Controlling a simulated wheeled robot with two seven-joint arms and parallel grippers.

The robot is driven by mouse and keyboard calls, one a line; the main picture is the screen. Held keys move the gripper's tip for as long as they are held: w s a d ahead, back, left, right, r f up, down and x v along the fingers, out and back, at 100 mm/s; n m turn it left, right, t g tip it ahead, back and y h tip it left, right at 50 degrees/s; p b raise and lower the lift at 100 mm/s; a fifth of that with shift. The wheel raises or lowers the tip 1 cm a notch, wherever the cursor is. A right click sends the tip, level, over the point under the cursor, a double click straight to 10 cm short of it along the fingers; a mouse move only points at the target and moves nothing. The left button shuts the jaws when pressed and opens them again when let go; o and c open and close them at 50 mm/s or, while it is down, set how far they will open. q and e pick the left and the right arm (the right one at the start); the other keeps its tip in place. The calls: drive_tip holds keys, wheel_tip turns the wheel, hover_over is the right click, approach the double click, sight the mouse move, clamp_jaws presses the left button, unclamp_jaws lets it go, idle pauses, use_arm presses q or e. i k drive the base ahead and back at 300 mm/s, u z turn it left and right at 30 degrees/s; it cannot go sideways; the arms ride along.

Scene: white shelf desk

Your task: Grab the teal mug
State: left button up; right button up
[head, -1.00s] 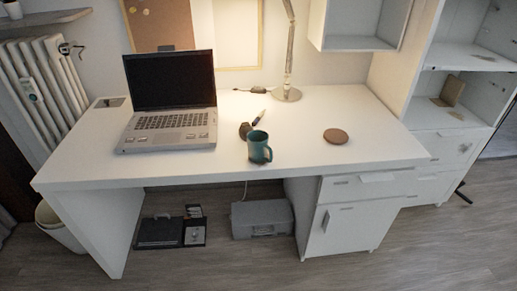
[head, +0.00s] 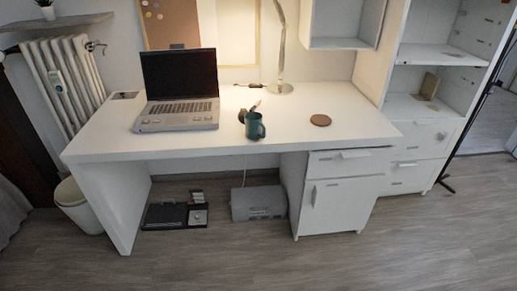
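The teal mug (head: 254,126) stands upright on the white desk (head: 190,140), near its front edge and right of the laptop. Its handle points right and toward the front. A small dark object (head: 242,116) sits just behind and left of the mug, and a pen-like item (head: 255,106) shows behind it. Neither of my grippers is in view.
An open laptop (head: 178,116) stands left of the mug. A round brown coaster (head: 320,120) lies to the right. The desk front right of the mug is clear.

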sight(254, 125)
drive_tip(key=z, duration=0.6)
drive_tip(key=k, duration=0.25)
drive_tip(key=u, duration=1.7)
drive_tip(key=i, duration=1.3)
drive_tip(key=z, duration=0.85)
drive_tip(key=i, duration=0.95)
drive_tip(key=z, duration=0.9)
